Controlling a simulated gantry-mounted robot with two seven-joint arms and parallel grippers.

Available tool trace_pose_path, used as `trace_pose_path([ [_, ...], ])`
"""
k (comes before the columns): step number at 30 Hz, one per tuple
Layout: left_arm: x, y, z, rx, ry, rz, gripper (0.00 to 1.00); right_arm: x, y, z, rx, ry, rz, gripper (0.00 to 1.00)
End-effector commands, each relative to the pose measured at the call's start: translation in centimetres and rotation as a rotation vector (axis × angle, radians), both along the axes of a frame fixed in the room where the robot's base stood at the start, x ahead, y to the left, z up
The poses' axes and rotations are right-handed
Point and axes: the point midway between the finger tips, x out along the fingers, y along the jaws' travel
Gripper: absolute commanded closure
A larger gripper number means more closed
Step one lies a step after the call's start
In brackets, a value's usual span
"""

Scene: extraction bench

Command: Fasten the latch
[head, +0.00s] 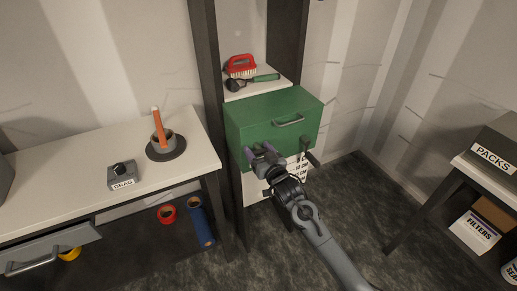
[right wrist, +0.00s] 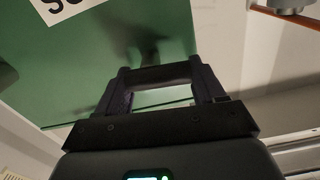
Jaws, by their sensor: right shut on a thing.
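A green case (head: 262,125) with a grey handle (head: 289,120) on its front sits on the shelf unit. A small dark fitting (head: 304,146) shows low at the right of its front; I cannot tell whether it is the latch. My right gripper (head: 260,151) is at the lower left of the green front. In the right wrist view its two dark fingers (right wrist: 162,80) reach up to the green panel (right wrist: 120,50), and a dark bar (right wrist: 160,74) spans between them. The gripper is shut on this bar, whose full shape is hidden. My left gripper is not in view.
A white bench (head: 80,170) with an open drawer (head: 45,252) stands left. A table with a PACKS box (head: 492,157) stands right. The floor between is clear.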

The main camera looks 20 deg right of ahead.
Motion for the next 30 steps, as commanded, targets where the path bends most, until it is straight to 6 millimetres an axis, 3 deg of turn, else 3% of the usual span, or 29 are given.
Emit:
trace_pose_path([
  [12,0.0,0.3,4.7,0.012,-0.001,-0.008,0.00,0.0,-0.3,0.7,0.360,0.046,-0.001,0.62],
  [30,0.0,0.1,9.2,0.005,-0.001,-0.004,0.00,0.1,-1.0,0.5,0.925,0.114,-0.001,0.62],
])
